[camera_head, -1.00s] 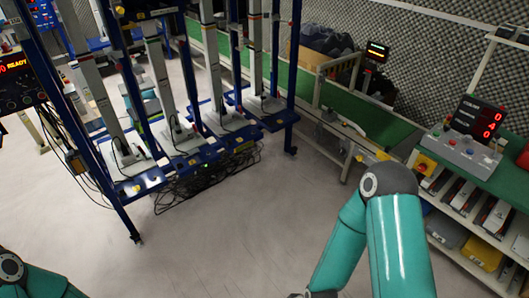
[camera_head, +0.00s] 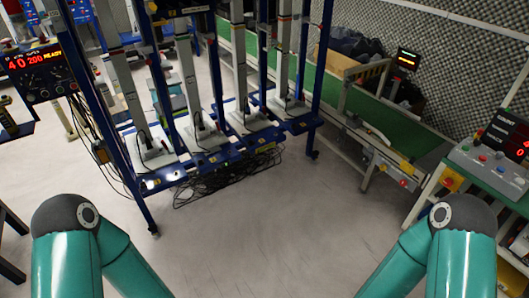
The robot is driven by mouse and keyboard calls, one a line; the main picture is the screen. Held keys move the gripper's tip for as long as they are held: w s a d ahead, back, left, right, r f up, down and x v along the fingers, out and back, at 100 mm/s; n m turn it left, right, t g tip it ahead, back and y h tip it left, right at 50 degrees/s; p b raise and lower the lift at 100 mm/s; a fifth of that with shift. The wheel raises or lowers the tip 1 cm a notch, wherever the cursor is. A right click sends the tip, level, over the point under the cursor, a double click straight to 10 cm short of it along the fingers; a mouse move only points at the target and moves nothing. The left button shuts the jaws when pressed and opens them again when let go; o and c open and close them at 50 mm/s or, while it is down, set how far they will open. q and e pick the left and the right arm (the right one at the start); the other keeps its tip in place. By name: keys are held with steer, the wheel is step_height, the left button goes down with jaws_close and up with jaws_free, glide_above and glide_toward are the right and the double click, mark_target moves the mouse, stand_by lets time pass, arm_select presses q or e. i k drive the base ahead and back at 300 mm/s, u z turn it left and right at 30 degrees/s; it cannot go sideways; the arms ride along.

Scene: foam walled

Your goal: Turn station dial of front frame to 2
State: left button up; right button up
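A blue metal frame (camera_head: 222,158) on legs with casters stands ahead, holding several grey upright columns. A black control panel (camera_head: 43,75) with red lit digits, "READY" and small dark knobs is at the far left, beside the frame. The knobs are too small for me to read any dial setting. Both my teal arms show at the bottom left and bottom right. My grippers are outside the view.
Black cables (camera_head: 228,180) lie in a tangle on the floor under the frame. A green conveyor (camera_head: 388,118) runs behind and to the right. A shelf bench with a grey button box (camera_head: 490,165) stands at the right. The grey floor (camera_head: 270,225) in front is clear.

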mark_target(30, 84)
steer(key=z, duration=0.15)
steer(key=i, duration=1.05)
steer(key=u, duration=1.3)
steer(key=k, duration=0.6)
steer(key=u, duration=0.5)
steer(key=i, duration=0.5)
steer(key=z, duration=0.1)
